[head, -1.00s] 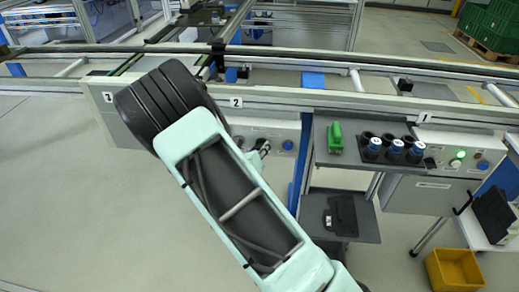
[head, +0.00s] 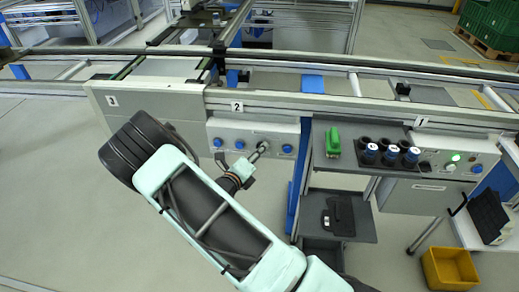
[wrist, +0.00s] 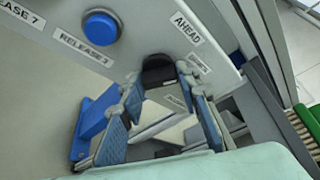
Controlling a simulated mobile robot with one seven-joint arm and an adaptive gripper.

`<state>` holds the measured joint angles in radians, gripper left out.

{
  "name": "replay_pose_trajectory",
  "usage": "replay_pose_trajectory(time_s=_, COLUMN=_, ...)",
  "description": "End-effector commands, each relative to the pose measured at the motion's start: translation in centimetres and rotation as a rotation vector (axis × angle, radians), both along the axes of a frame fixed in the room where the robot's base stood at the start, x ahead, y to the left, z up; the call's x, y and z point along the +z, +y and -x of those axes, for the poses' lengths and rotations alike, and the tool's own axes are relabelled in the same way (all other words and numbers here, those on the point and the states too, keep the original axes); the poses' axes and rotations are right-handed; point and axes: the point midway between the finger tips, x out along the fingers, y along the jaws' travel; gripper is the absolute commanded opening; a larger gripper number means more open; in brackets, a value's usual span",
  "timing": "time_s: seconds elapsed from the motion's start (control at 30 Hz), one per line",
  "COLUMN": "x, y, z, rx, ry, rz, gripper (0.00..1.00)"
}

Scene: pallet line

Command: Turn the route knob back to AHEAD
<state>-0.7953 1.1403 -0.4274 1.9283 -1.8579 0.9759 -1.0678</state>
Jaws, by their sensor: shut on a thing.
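The route knob (wrist: 157,70) is a dark, rounded knob on a light grey panel in the wrist view. The label AHEAD (wrist: 187,28) is to its upper right. My gripper (wrist: 160,82) has its fingertips on either side of the knob and is shut on it. Which way the knob points is hard to tell, as the fingers cover part of it. In the head view my gripper (head: 259,151) is at the right part of the panel (head: 262,132) under sign 2, and it hides the knob there.
A blue button (wrist: 101,27) labelled RELEASE sits left of the knob. Several blue buttons line the panel in the head view. A grey shelf (head: 345,165) with a green tool (head: 333,141) and bottles (head: 390,153) stands close at right. A yellow bin (head: 450,268) is on the floor.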

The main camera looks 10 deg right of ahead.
Motion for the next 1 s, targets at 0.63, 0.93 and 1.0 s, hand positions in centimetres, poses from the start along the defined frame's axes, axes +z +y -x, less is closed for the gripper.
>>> replay_pose_trajectory(time_s=0.63, x=-0.39, y=0.15, z=-0.01, rx=0.002, ry=0.146, rz=0.451, gripper=0.06)
replay_pose_trajectory(time_s=0.93, x=-0.36, y=0.13, z=-0.04, rx=0.001, ry=0.167, rz=0.513, gripper=0.06)
replay_pose_trajectory(time_s=1.0, x=-0.35, y=0.13, z=-0.04, rx=0.002, ry=0.169, rz=0.517, gripper=0.06)
